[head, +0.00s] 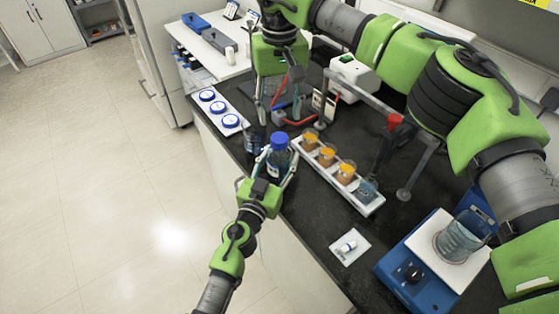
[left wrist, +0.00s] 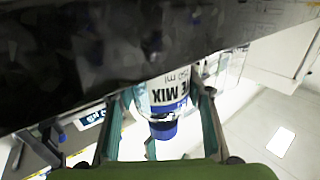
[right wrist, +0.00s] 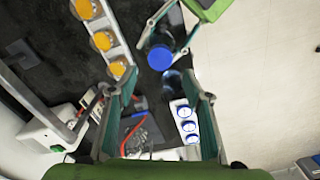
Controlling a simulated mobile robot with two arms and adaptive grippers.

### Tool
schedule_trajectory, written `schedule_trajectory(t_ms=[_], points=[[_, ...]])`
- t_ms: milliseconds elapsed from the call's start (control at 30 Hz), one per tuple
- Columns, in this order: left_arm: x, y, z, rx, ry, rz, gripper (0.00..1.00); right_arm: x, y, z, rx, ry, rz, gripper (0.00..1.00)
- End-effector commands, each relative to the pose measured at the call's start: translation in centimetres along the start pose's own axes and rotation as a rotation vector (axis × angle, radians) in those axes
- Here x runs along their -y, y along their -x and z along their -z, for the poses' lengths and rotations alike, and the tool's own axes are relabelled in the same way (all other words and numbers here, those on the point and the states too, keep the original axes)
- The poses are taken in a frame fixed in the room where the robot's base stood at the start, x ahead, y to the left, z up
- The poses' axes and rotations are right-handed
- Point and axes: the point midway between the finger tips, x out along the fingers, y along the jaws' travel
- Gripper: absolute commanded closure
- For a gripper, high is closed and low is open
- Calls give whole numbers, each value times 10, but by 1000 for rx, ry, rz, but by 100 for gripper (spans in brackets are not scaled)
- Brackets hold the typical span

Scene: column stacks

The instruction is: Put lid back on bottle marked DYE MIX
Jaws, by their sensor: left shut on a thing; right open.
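The bottle (head: 279,160) marked "MIX" is upright at the bench edge, with a blue lid (head: 280,140) on its top. In the left wrist view its label (left wrist: 168,92) reads "E MIX", the start being hidden, and the blue lid (left wrist: 163,130) shows at its end. My left gripper (head: 280,165) is shut around the bottle body. The lid also shows from above in the right wrist view (right wrist: 160,57). My right gripper (head: 279,118) is open and empty, above and behind the bottle; its fingers point towards the lid in the right wrist view.
A second dark bottle (head: 253,140) stands just left of the held one. A white strip (head: 241,126) carries three blue lids. A white rack (head: 325,173) with orange-filled beakers is close on the right. A blue hotplate (head: 395,268) with a beaker stands front right.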

Motion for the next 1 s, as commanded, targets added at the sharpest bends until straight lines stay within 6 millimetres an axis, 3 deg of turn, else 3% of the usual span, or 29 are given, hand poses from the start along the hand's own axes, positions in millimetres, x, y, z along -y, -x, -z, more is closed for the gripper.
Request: schedule_trajectory(t_ms=[333, 800, 1000], points=[[0, 0, -1, 1, 0, 0, 100, 0, -6, 0, 2, -2, 0, 54], [0, 0, -1, 1, 0, 0, 100, 0, -70, 0, 2, -2, 0, 54], [0, 0, -1, 1, 0, 0, 100, 0, -80, 0, 1, -3, 0, 54]])
